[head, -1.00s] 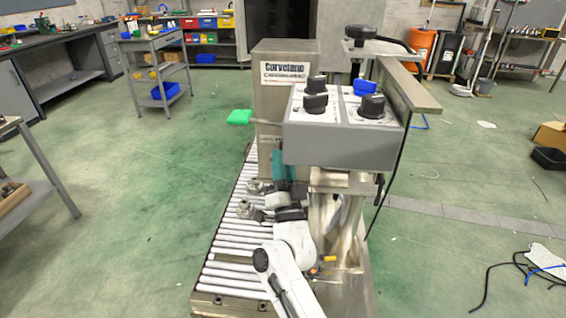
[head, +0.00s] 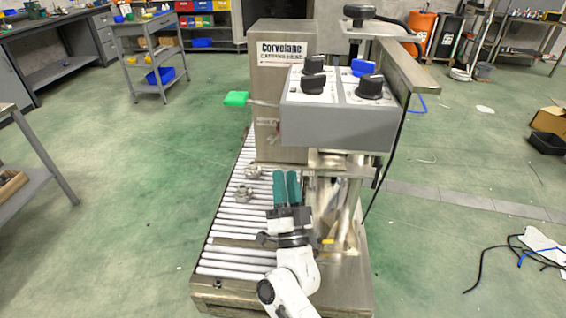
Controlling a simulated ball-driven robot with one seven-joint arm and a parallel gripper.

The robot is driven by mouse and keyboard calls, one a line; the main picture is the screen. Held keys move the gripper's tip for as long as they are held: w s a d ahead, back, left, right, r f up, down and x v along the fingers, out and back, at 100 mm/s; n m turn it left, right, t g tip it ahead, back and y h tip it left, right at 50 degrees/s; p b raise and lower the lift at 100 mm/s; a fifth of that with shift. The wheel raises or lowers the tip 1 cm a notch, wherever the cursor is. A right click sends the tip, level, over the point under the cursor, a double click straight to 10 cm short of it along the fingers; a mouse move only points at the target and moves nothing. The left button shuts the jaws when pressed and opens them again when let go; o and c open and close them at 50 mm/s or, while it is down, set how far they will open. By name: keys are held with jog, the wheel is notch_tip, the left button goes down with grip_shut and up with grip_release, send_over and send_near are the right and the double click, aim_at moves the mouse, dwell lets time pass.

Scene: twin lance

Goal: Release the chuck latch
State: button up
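The capping machine (head: 283,95) stands over a roller conveyor, with a grey control box (head: 338,125) at its front right. A lever with a green handle (head: 236,98) sticks out to the left of the machine. I cannot tell whether this lever is the chuck latch; no part is marked as such. My gripper (head: 287,174) is below the control box, over the rollers, with its two teal fingers pointing away from me. The fingers lie side by side, almost touching, with nothing visible between them. They are well apart from the green handle, below and to its right.
Two small metal parts (head: 243,194) sit on the rollers (head: 232,227) left of my gripper. Black knobs (head: 370,86) and a blue knob (head: 362,67) top the control box. A metal post stands close on my gripper's right. The green floor (head: 130,190) at left is open.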

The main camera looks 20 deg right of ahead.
jog(key=shift+v, duration=1)
jog(key=s+f+n+g+y+p, duration=0.6)
jog(key=s+f+n+g+y, duration=0.3)
jog(key=s+f+n+g, duration=0.3)
jog(key=s+d+g+h+p, duration=0.1)
jog(key=s+g, duration=0.3)
jog(key=s, duration=0.4)
jog(key=s+d+m+g+p, duration=0.1)
jog(key=s+d+g, duration=0.2)
jog(key=s, duration=0.4)
jog(key=s+d+m+g+h, duration=0.1)
jog(key=s+g, duration=0.3)
jog(key=s, duration=0.4)
jog(key=shift+s+d+r+g+h+p, duration=0.15)
jog(key=shift+s+d+g+h+p, duration=0.2)
jog(key=shift+d, duration=0.5)
